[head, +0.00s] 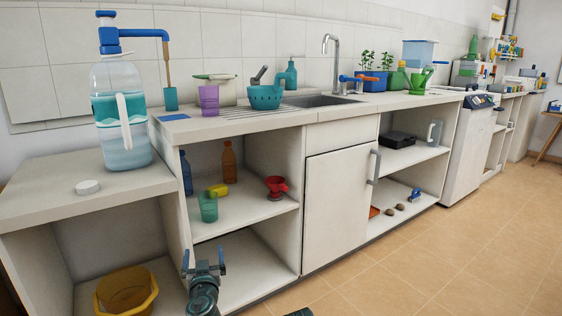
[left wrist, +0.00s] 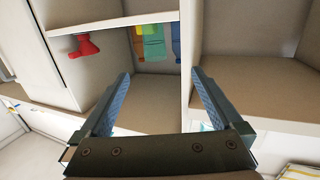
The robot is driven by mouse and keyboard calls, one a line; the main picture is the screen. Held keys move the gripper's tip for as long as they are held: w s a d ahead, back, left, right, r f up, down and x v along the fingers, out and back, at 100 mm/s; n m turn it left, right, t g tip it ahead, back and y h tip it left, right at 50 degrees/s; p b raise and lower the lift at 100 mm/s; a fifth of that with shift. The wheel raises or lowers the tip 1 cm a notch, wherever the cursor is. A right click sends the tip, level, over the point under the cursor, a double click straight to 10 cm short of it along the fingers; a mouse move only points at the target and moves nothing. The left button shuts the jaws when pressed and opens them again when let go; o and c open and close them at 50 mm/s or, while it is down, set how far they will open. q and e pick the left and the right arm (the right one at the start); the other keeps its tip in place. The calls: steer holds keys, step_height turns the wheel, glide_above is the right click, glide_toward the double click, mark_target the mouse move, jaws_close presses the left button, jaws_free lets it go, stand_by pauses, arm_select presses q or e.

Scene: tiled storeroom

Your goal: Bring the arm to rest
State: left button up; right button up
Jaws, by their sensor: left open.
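My left gripper (head: 204,268) is low in front of the open shelves under the counter, near the lower shelf. In the left wrist view its two fingers (left wrist: 160,100) stand wide apart, with nothing between them but shelf surfaces behind. It is open and empty. A dark piece at the bottom edge of the head view may be part of my right arm, but no right gripper shows clearly.
A yellow tub (head: 126,293) sits in the lower left compartment. A green cup (head: 208,207) and a red funnel (head: 276,187) stand on the shelf above my gripper. A water bottle (head: 122,118) stands on the lower counter. The tiled floor (head: 440,262) at right is clear.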

arm_select(q)
steer(key=s+d+f+m+g+h+p, duration=0.1)
steer(key=s+d+m+g+p, duration=0.1)
steer(key=s+d+g+p, duration=0.5)
steer(key=s+d+f+m+g+h+p, duration=0.1)
steer(key=s+d+f+m+g+p, duration=0.2)
steer(key=s, duration=0.6)
steer(key=s+d+m+g+h+p, duration=0.1)
steer(key=s+d+m+g+p, duration=0.1)
steer(key=s+d+g+p, duration=0.6)
step_height(320, 180, up, 36)
steer(key=a+t+p, duration=0.1)
steer(key=a+p, duration=0.1)
steer(key=p, duration=3.2)
steer(key=shift+s+a, duration=0.15)
steer(key=shift+s, duration=0.15)
